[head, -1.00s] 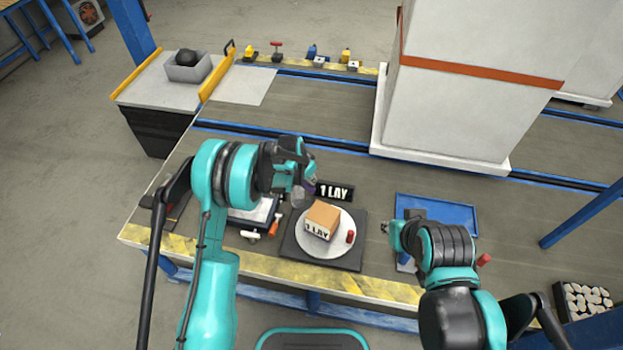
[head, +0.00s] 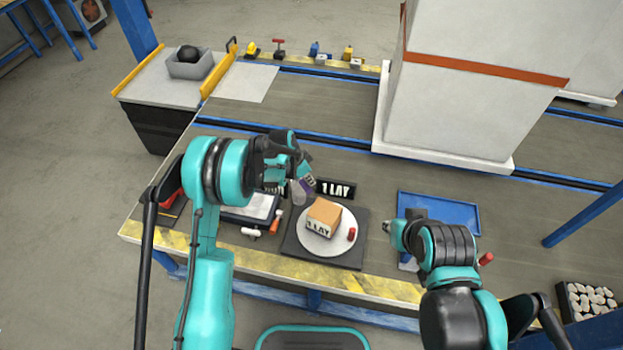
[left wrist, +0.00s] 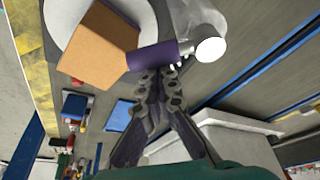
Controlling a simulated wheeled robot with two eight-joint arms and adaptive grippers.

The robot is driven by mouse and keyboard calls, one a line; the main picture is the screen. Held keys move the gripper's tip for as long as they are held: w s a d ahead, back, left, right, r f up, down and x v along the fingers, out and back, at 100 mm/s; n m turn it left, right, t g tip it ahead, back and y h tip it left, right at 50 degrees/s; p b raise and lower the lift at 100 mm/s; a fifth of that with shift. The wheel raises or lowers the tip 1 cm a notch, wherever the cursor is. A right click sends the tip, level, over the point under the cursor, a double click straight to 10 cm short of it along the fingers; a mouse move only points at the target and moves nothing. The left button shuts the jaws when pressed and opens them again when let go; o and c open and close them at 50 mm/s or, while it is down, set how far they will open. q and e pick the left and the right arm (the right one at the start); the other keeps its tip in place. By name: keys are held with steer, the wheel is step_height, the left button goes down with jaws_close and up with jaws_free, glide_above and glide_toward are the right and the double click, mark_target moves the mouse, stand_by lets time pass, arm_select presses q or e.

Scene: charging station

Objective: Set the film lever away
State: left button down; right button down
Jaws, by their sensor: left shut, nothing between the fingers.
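I cannot tell for certain which thing is the film lever. A small lever with an orange handle (head: 276,222) and a white-tipped handle (head: 250,232) stick out by the pale-topped device left of the turntable. A purple cylinder (left wrist: 153,56) with a clear and white roll beside it lies just ahead of my left fingertips in the left wrist view; it shows small in the head view (head: 306,187). My left gripper (left wrist: 168,72) is shut and empty, its tips close to the purple cylinder; touching or apart is unclear. My right gripper (head: 387,227) is near the blue tray, its fingers too small to read.
An orange-brown box (head: 323,213) marked 1 LAY and a red cylinder (head: 352,234) stand on the round white plate (head: 318,247). A blue tray (head: 460,214) lies right. A tall wrapped block (head: 475,105) stands at the back.

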mark_target(308, 189)
arm_select(q)
steer(key=m, duration=0.1)
steer(key=s+a+m+g, duration=0.1)
steer(key=m, duration=0.1)
steer(key=a+m+b, duration=0.1)
steer(key=m, duration=0.1)
steer(key=shift+s+a+g+h, duration=0.2)
steer(key=shift+s+g+h, duration=0.1)
steer(key=shift+g, duration=0.1)
steer(key=shift+s+a, duration=0.15)
steer(key=shift+a, duration=0.6)
steer(key=d, duration=0.3)
steer(key=shift+s+r+m, duration=0.3)
steer(key=shift+s+d+r, duration=0.1)
steer(key=shift+d+r, duration=0.2)
steer(key=shift+r, duration=0.45)
steer(key=p+v, duration=0.3)
steer(key=v, duration=0.5)
steer(key=shift+w+a+r, duration=0.2)
steer(key=shift+w+r, duration=0.1)
steer(key=shift+w, duration=0.1)
